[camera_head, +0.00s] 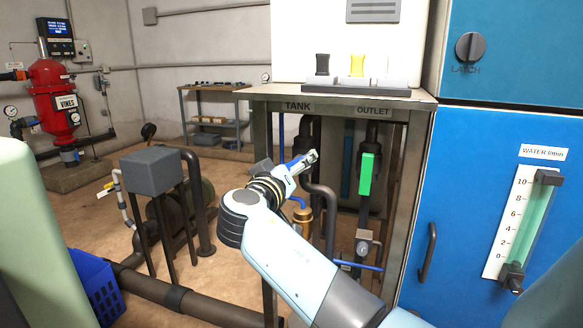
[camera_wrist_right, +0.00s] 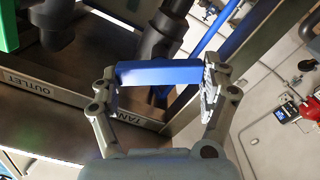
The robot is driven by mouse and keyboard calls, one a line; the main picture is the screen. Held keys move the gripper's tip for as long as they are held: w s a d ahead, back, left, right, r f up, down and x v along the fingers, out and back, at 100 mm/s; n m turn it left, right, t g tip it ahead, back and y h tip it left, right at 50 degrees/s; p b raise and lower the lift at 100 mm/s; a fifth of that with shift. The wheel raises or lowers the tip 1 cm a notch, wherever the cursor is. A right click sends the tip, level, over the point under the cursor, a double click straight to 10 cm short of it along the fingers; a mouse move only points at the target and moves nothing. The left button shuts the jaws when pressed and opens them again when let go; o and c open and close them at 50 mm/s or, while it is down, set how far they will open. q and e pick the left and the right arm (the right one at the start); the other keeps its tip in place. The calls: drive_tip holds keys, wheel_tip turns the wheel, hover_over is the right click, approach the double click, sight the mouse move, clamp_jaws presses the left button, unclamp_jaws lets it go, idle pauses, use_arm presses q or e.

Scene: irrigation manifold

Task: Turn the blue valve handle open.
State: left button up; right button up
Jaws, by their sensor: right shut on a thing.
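The blue valve handle (camera_wrist_right: 158,73) is a plain blue bar in the right wrist view. It lies across between the two fingers of my right gripper (camera_wrist_right: 160,82), which is shut on it. Dark pipework is behind the handle, near the TANK label (camera_wrist_right: 130,122). In the head view my right gripper (camera_head: 305,161) is in front of the open bay under the TANK label (camera_head: 298,106). There the handle is largely hidden by the gripper and wrist, so I cannot tell its angle to the pipe. My left gripper is not in view.
A green handle (camera_head: 366,174) stands upright under the OUTLET label, to the right. The steel stand's leg (camera_head: 413,190) and the blue cabinet (camera_head: 480,200) bound the right side. A brass fitting (camera_head: 303,215) is just below my wrist. A grey box (camera_head: 150,171) on legs stands left.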

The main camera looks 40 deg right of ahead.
drive_tip(key=n, duration=0.2)
drive_tip(key=shift+w+r+n, duration=0.1)
drive_tip(key=shift+n, duration=0.3)
drive_tip(key=n+p, duration=0.1)
drive_tip(key=n, duration=0.1)
drive_tip(key=shift+a+n, duration=0.1)
drive_tip(key=shift+n, duration=0.3)
drive_tip(key=n+p, duration=0.1)
drive_tip(key=n, duration=0.3)
drive_tip(key=shift+p, duration=0.3)
drive_tip(key=shift+f+n+p, duration=0.2)
drive_tip(key=shift+n+p, duration=0.25)
drive_tip(key=shift+n, duration=0.65)
drive_tip(key=shift+f, duration=0.1)
drive_tip(key=o, duration=1.1)
drive_tip(key=shift+w, duration=0.1)
